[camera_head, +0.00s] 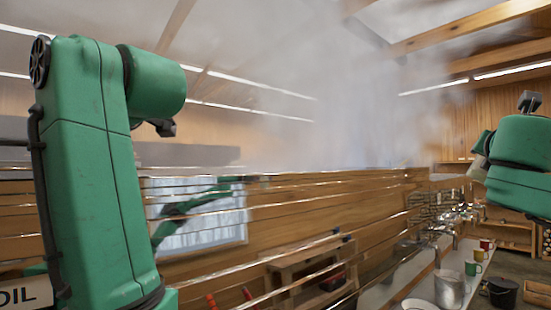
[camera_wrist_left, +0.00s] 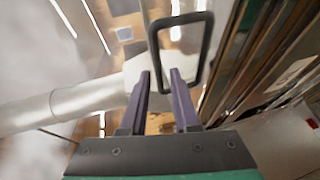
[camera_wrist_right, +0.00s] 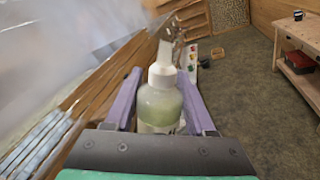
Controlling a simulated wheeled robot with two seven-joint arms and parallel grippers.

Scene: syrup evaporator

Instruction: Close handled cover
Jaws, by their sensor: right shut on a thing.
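In the left wrist view, a dark rectangular loop handle (camera_wrist_left: 207,42) stands just beyond my left fingertips. A pale, steam-blurred surface lies behind it, and I cannot tell how much of this is the cover. My left gripper (camera_wrist_left: 160,78) has its two purple fingers apart. The near end of the handle lies at the tips, and I cannot tell if they touch it. My right gripper (camera_wrist_right: 160,82) is shut on a squeeze bottle (camera_wrist_right: 159,106) with a white nozzle and pale greenish contents. In the head view, the cover and my left gripper cannot be made out.
Steam fills the upper middle of the head view. Reflective horizontal metal edges (camera_head: 330,200) cross in front. Taps (camera_head: 455,215), a metal pot (camera_head: 449,290) and coloured mugs (camera_head: 473,268) are at the right. The right wrist view shows open floor (camera_wrist_right: 245,85) and a wooden workbench (camera_wrist_right: 300,70).

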